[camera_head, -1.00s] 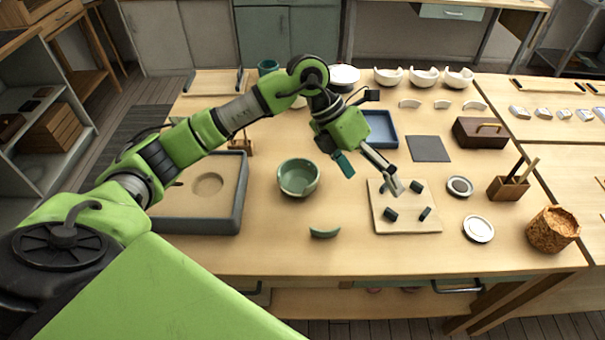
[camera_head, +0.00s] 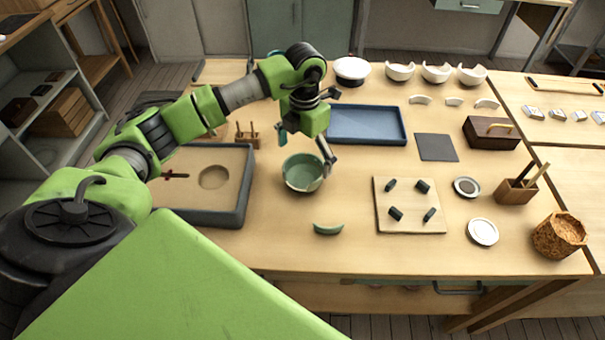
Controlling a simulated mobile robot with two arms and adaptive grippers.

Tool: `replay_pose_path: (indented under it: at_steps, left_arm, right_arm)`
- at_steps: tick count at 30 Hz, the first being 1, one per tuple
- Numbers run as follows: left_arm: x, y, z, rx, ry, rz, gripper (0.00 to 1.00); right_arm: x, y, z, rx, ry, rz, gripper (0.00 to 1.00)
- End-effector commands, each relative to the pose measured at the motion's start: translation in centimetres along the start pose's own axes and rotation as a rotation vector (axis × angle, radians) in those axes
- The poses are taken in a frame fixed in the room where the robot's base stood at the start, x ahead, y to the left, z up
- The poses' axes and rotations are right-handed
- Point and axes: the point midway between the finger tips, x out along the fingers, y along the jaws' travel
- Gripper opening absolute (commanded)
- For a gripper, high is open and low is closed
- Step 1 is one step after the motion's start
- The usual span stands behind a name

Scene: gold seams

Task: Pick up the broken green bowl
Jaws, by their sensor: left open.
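The broken green bowl (camera_head: 303,174) stands on the wooden table, left of the middle. A curved green shard (camera_head: 328,229) lies apart from it, nearer the table's front edge. My left gripper (camera_head: 306,148) is open above the bowl. One finger shows at the bowl's back left and the other at its right rim. I cannot tell whether the fingers touch the bowl. My right gripper is not in view.
A sand tray (camera_head: 243,196) stands left of the bowl. A board (camera_head: 409,225) with several dark pieces lies to the right, and a blue tray (camera_head: 367,139) lies behind. White broken bowls (camera_head: 436,74) stand at the back. The table front around the shard is clear.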

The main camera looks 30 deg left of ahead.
Motion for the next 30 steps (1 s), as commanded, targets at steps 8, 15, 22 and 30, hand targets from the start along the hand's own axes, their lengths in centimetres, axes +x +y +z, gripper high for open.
replay_pose_path:
  at_steps: [8, 15, 22, 30]
  left_arm:
    - [3.4, 0.1, -0.2, 0.000, 0.005, -0.002, 0.97]
    - [5.3, 0.1, -0.1, 0.001, 0.000, -0.001, 0.97]
    - [5.3, 0.2, 0.0, 0.000, 0.000, -0.001, 0.79]
    - [5.2, 0.2, 0.0, 0.000, 0.000, -0.001, 0.58]
  right_arm:
    - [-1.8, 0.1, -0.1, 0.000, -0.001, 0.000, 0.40]
    - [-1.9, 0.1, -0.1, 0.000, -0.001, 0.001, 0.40]
    - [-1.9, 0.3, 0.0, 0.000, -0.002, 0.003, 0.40]
    - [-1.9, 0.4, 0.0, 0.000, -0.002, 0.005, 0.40]
